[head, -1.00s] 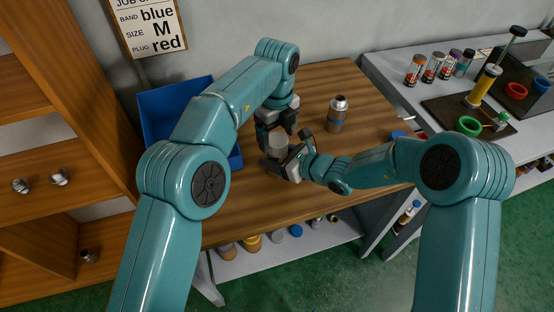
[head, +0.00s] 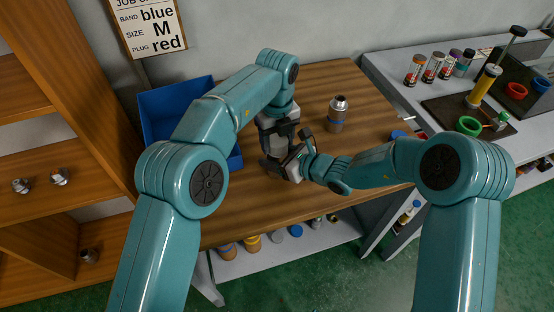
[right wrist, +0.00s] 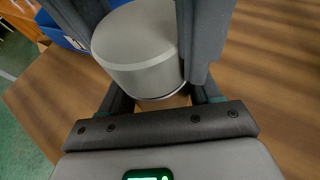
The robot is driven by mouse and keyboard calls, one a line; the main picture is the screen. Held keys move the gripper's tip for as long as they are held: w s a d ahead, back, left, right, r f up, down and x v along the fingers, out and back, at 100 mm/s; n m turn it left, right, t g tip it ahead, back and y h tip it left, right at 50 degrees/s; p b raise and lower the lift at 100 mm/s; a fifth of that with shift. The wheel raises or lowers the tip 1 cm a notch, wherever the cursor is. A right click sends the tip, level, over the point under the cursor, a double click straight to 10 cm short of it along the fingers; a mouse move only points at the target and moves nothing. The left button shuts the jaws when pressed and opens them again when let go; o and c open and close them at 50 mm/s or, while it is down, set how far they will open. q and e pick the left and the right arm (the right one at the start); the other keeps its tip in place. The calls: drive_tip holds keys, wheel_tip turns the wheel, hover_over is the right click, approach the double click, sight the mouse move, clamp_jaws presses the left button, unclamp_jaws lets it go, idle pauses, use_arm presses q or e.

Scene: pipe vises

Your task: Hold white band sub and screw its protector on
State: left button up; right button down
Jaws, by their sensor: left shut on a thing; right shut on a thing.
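A plain light grey cylinder, which I take as the protector (right wrist: 140,50), fills the upper middle of the right wrist view. Dark finger pads stand on both sides of it. In the head view my left gripper (head: 280,146) points down from above, shut around the protector and hiding it. My right gripper (head: 284,164) comes in from the right just below and is shut on the sub. The sub is almost wholly hidden beneath the cylinder, so its white band cannot be made out. The two grippers are very close together above the wooden table.
A grey sub (head: 337,113) stands upright on the wooden table (head: 365,85), right of the grippers. A blue bin (head: 160,118) is behind my left arm. A grey bench (head: 390,70) at right holds jars and a vise board. The table's back middle is clear.

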use_arm(q)
drive_tip(key=m, duration=0.3)
drive_tip(key=shift+m, duration=0.4)
drive_tip(key=o, duration=1.2)
drive_tip(key=shift+c, duration=0.2)
drive_tip(key=shift+d, duration=0.1)
